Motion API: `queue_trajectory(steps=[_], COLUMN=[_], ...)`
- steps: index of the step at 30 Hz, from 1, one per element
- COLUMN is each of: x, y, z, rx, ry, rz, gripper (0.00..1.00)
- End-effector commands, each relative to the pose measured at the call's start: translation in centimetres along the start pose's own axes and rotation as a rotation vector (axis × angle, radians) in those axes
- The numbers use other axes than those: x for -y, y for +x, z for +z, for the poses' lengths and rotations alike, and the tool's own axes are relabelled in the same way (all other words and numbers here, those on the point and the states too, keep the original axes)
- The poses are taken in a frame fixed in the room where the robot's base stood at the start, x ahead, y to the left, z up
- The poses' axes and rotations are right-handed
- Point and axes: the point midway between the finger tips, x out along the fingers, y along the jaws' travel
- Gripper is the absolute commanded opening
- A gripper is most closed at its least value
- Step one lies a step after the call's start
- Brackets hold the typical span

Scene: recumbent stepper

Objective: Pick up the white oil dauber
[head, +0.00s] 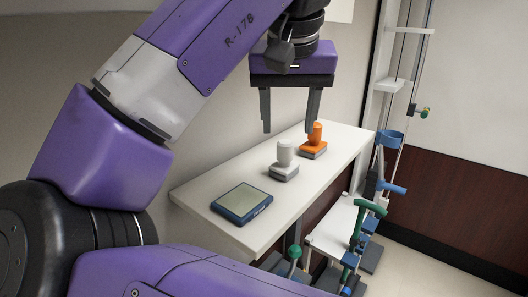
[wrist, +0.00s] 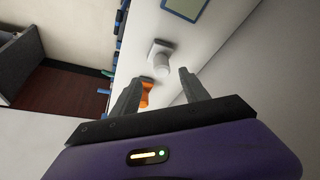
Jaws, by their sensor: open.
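The white oil dauber (head: 285,158) stands on a white shelf (head: 240,176), a pale cylinder on a grey-white base. It also shows in the wrist view (wrist: 161,58), ahead of and between the line of the fingers. My gripper (head: 289,125) hangs above the shelf with its two fingers pointing down, open and empty. It is above the dauber and apart from it. In the wrist view the fingers of my gripper (wrist: 156,82) are spread wide.
An orange dauber-like piece (head: 314,139) stands behind the white one, partly hidden by a finger in the wrist view. A blue-framed flat device (head: 241,202) lies at the shelf's near end. A wall runs along the shelf's left side. A stepper with green and blue handles (head: 368,213) stands at right.

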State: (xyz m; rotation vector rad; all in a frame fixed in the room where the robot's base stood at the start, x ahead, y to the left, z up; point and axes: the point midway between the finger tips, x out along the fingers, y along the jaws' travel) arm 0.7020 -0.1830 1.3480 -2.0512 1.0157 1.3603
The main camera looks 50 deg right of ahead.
Motion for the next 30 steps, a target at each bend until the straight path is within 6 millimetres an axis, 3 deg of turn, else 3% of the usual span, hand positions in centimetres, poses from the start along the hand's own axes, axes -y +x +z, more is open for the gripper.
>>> queue_trajectory(steps=[11,21,29,30], x=[0.1,0.0,0.0,0.0], y=[2.9,7.2,7.5,7.5], z=[0.3,0.5,0.5,0.5], rx=[0.017,0.015,0.013,0.013], ry=[0.001,0.001,0.002,0.002], rz=[-0.013,-0.012,-0.013,-0.013], gripper=[0.53,0.53,0.53,0.49])
